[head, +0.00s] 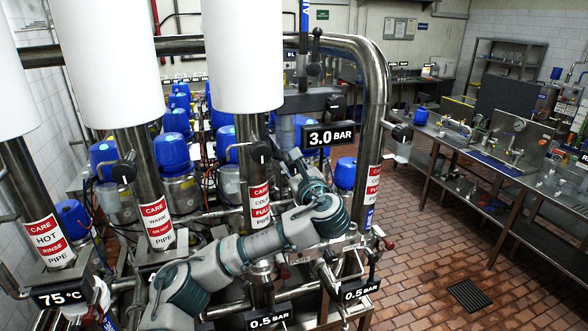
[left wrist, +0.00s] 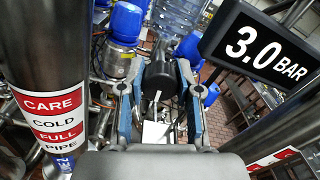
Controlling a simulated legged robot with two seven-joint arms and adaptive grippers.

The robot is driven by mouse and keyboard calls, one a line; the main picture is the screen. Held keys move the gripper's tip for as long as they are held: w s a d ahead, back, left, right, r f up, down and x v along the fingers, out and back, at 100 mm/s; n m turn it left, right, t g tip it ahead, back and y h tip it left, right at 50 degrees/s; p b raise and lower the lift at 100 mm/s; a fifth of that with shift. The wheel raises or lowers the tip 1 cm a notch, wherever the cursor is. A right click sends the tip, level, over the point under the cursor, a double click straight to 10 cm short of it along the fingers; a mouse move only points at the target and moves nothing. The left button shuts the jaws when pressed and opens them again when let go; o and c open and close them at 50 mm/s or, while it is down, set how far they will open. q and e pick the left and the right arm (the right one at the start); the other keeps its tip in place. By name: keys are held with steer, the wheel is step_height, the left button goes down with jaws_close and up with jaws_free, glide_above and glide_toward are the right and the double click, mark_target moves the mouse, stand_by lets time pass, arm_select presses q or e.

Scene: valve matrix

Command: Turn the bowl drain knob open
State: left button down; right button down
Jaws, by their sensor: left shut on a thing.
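A black knob (left wrist: 160,80) shows in the left wrist view, between the two fingers of my left gripper (left wrist: 160,68). The fingers are on either side of it, shut on it. In the head view my left gripper (head: 292,160) is between the cold pipe (head: 258,205) and the 3.0 BAR display (head: 328,136). Its fingertips and the knob are largely hidden there by the wrist and arm. I cannot tell how far the knob is turned. My right gripper is not in view.
The 3.0 BAR display is close on the right in the left wrist view (left wrist: 262,52); the cold pipe (left wrist: 45,60) stands close on the left. Blue-capped valves (head: 172,150) crowd behind. A thick curved pipe (head: 376,100) bounds the right side. Open tiled floor (head: 430,260) lies beyond.

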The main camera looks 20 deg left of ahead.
arm_select(q)
steer(key=n+b, duration=0.2)
steer(key=n, duration=0.2)
steer(key=shift+f, duration=0.15)
steer(key=n+b, duration=0.1)
steer(key=n, duration=0.3)
steer(key=shift+d+n+b, duration=0.1)
steer(key=shift+n+b, duration=0.3)
steer(key=n+b, duration=0.1)
steer(key=n, duration=0.2)
steer(key=shift+f+n, duration=0.1)
steer(key=shift+n, duration=0.2)
steer(key=n, duration=0.4)
steer(key=shift+w+f+b, duration=0.1)
steer(key=shift+b, duration=0.3)
steer(key=c, duration=0.8)
jaws_free()
steer(key=shift+o, duration=0.2)
steer(key=shift+n, duration=0.3)
steer(key=shift+r, duration=0.2)
